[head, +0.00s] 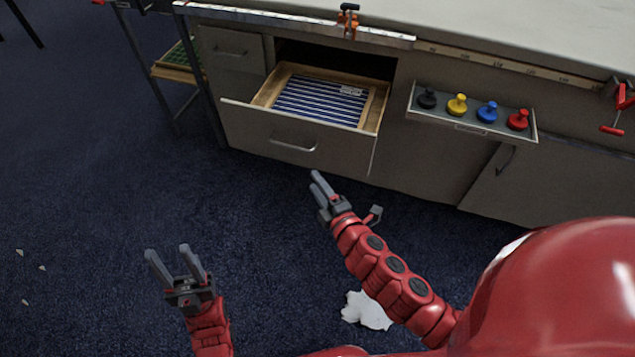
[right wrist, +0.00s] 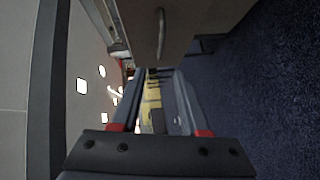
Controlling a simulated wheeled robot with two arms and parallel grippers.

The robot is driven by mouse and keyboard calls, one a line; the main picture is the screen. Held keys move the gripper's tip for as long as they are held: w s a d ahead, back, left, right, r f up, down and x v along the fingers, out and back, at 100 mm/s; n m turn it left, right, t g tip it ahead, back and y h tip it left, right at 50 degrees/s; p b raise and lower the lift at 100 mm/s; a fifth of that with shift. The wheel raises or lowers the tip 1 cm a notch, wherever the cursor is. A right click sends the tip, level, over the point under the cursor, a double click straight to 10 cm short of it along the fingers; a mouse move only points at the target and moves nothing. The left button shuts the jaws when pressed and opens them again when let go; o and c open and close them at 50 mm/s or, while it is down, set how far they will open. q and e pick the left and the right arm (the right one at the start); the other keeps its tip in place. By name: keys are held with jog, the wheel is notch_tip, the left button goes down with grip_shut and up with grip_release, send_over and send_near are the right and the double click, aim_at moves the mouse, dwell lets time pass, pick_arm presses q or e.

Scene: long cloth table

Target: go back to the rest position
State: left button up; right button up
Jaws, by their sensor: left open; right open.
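My left gripper (head: 173,262) is at the lower left of the head view, above the blue carpet, open and empty. My right gripper (head: 318,184) is near the middle of the head view, in front of the open drawer (head: 262,130) and apart from it. It is open, with nothing seen between its fingers. Its fingers (right wrist: 158,105) also show in the right wrist view, pointing along the front of the cabinet.
The open drawer juts out from the cabinet under the table (head: 520,40) and holds blue-and-white striped contents (head: 318,102). A small shelf (head: 418,112) to its right bears several coloured knobs (head: 457,105). White scraps (head: 365,310) lie on the carpet (head: 90,180), which is otherwise mostly clear.

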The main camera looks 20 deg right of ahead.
jog(key=shift+s, duration=0.15)
jog(key=shift+f, duration=0.1)
dwell(0.3)
